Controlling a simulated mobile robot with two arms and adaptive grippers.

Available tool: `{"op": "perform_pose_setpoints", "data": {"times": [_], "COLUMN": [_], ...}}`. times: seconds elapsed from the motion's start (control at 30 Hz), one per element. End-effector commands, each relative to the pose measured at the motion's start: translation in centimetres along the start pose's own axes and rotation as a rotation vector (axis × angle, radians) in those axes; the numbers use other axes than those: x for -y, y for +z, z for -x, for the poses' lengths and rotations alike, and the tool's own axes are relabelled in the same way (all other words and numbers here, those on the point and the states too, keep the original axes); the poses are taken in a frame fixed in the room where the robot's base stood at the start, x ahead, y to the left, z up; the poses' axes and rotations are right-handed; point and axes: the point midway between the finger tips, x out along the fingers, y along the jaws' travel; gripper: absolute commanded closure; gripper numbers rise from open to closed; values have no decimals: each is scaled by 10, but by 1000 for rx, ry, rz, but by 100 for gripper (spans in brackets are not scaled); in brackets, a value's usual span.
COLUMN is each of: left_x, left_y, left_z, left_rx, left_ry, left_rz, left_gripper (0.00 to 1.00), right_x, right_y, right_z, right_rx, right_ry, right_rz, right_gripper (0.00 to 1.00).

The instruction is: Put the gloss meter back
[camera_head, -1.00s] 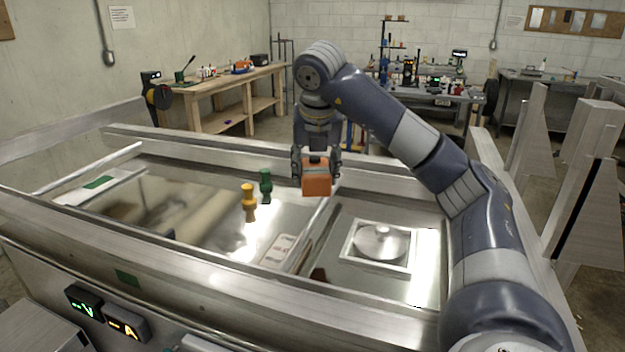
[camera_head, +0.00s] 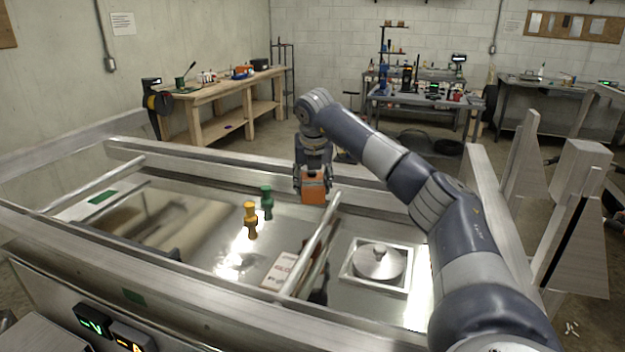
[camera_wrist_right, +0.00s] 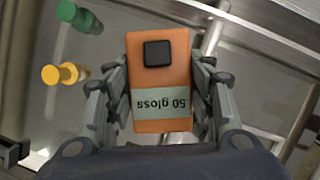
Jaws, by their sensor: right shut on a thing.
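The gloss meter is an orange box (camera_head: 313,191) with a black square on top and a pale label reading "50 gloss". It also shows in the right wrist view (camera_wrist_right: 160,80), between the fingers. My right gripper (camera_head: 313,182) is shut on it, with a finger on each side. The gripper points down over the far part of the metal trailer bed, just left of a metal rail. I cannot tell whether the box touches the surface below. My left gripper is not in view.
A green knobbed piece (camera_head: 267,202) and a yellow one (camera_head: 250,220) stand left of the box. A metal rail (camera_head: 318,240) runs beside it. A round lidded pan (camera_head: 378,262) in a square frame sits right. A printed box (camera_head: 283,268) lies nearer.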

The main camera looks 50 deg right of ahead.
Motion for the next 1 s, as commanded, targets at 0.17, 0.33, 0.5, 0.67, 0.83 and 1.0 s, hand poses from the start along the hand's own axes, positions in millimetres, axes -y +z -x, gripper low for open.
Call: {"op": "perform_pose_setpoints", "data": {"times": [0.17, 0.33, 0.5, 0.67, 0.83, 1.0], "left_x": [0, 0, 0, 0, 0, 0], "left_y": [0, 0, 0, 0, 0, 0], "left_z": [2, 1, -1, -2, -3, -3], "left_rx": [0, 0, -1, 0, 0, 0], "left_ry": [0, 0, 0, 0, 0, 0], "left_rz": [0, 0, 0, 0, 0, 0], "left_gripper": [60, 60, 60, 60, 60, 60], "right_x": [0, 0, 0, 0, 0, 0], "right_y": [-2, -2, -4, -6, -7, -7], "right_z": [-4, -4, -9, -14, -15, -15], "right_rx": [2, 1, 1, 1, 0, 0], "right_ry": [2, 2, 2, 2, 1, 1], "right_rz": [-2, -2, -2, -2, -2, -2], "right_gripper": [86, 86, 86, 86, 48, 30]}}
